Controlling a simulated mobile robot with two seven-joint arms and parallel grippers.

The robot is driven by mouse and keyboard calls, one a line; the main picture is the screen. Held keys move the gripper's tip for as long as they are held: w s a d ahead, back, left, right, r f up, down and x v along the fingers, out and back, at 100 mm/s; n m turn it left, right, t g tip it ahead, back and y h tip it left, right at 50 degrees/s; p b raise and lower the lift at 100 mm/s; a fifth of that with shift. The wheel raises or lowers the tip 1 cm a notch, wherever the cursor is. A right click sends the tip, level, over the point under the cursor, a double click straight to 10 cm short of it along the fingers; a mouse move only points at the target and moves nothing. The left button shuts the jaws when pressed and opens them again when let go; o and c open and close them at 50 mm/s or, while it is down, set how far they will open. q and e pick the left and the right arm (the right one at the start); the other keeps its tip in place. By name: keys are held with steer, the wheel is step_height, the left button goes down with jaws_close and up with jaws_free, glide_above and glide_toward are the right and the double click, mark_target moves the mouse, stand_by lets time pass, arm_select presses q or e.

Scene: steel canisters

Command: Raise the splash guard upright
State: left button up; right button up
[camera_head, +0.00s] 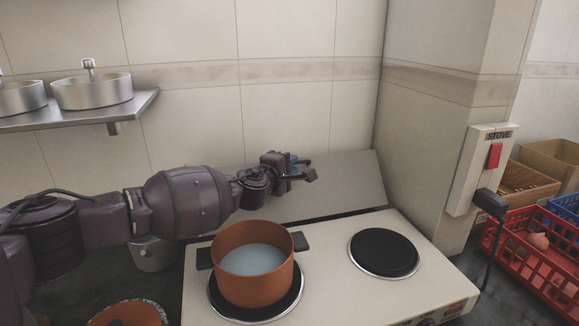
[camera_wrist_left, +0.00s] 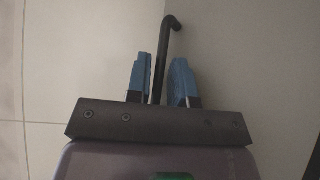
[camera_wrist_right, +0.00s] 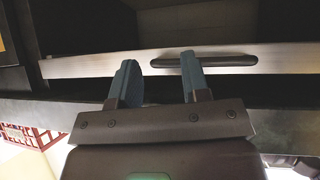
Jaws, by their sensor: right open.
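The splash guard (camera_head: 350,183) is a pale flat panel at the back of the stove. It rises from the stove's rear edge and leans back toward the wall. My left gripper (camera_head: 304,168) is in front of the panel's left part. In the left wrist view a black rod with a bent end (camera_wrist_left: 169,25) shows between the blue fingers (camera_wrist_left: 160,82), which stand apart; whether they grip it is unclear. My right gripper (camera_wrist_right: 158,78) is open and empty below a pale strip with a dark handle (camera_wrist_right: 215,61).
An orange pot (camera_head: 254,290) with pale liquid stands on the left hotplate. The right hotplate (camera_head: 384,252) is bare. A switch box (camera_head: 481,168) is on the wall pillar. A red crate (camera_head: 530,262) is at the right. A steel shelf (camera_head: 80,110) holds pans.

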arm_select(q)
jaws_close()
